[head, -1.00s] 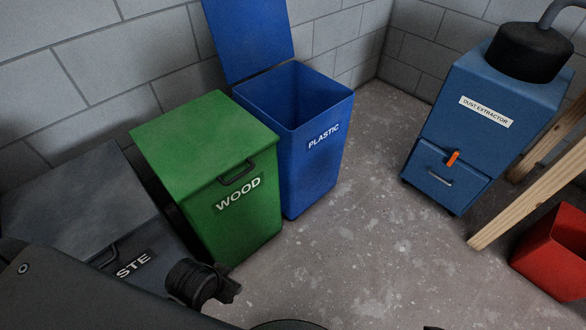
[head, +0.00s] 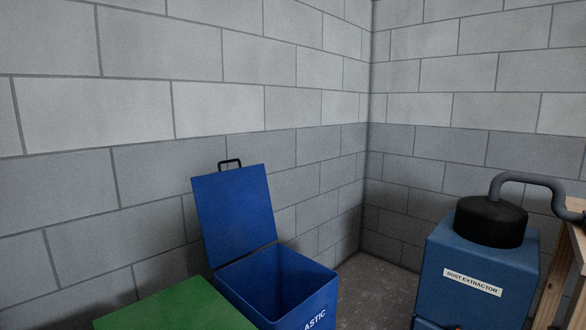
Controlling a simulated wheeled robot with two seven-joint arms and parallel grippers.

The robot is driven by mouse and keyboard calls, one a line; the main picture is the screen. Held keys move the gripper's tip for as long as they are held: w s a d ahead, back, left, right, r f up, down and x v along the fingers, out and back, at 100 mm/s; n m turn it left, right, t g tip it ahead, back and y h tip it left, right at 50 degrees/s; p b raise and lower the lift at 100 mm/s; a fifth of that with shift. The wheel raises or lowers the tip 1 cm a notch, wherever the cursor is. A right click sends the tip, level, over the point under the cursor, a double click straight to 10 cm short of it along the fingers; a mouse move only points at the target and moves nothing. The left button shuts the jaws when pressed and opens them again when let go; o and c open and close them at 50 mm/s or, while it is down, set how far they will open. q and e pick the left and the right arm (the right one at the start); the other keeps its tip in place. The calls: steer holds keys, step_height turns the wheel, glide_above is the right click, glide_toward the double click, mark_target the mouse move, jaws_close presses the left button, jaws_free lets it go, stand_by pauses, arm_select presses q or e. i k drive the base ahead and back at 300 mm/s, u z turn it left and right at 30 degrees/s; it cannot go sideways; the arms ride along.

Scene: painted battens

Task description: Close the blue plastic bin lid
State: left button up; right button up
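The blue plastic bin (head: 318,298) stands at the bottom middle of the head view, its label cut off by the lower edge to "ASTIC". Its blue lid (head: 234,215) stands open, tilted up and back near the wall, with a dark handle (head: 230,162) at its top edge. The bin's mouth is uncovered and its inside looks dark and empty as far as I can see. Neither of my grippers is in view.
A green bin lid (head: 180,308) is just left of the blue bin, closed. A blue dust extractor (head: 468,278) with a black top and grey hose stands at the right, beside wooden legs (head: 560,275). Some floor (head: 372,285) shows between. Block walls (head: 150,110) meet behind.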

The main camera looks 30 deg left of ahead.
mark_target(233, 206)
steer(key=z, duration=0.25)
steer(key=k, duration=1.05)
steer(key=u, duration=1.3)
steer(key=i, duration=0.5)
steer(key=u, duration=0.1)
